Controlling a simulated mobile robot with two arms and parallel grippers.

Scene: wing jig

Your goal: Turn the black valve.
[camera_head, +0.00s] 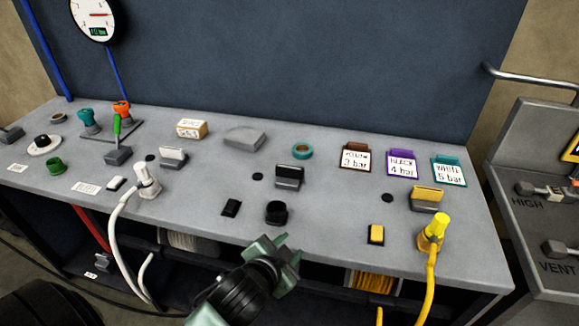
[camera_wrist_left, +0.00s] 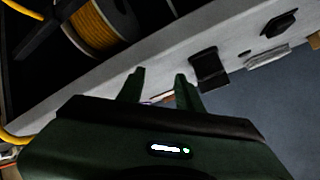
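The black valve (camera_head: 290,172), a dark bar handle on a pale grey base, stands at the middle of the grey bench top (camera_head: 330,215). My left gripper (camera_head: 280,252) is at the bench's front edge, nearer me than the valve and apart from it. Its two green fingers are spread with nothing between them, as the left wrist view (camera_wrist_left: 160,90) also shows. A round black fitting (camera_head: 277,212) lies between the gripper and the valve, and a black block (camera_head: 230,208) is left of that fitting. I cannot clearly tell the valve in the left wrist view. My right gripper is not in view.
A white valve (camera_head: 173,156) and white plug (camera_head: 146,180) are left; a yellow valve (camera_head: 427,196) and yellow plug (camera_head: 436,230) are right. Label cards (camera_head: 402,165) stand behind. A yellow spool (camera_wrist_left: 100,25) sits under the bench. A blue panel (camera_head: 300,60) closes the back.

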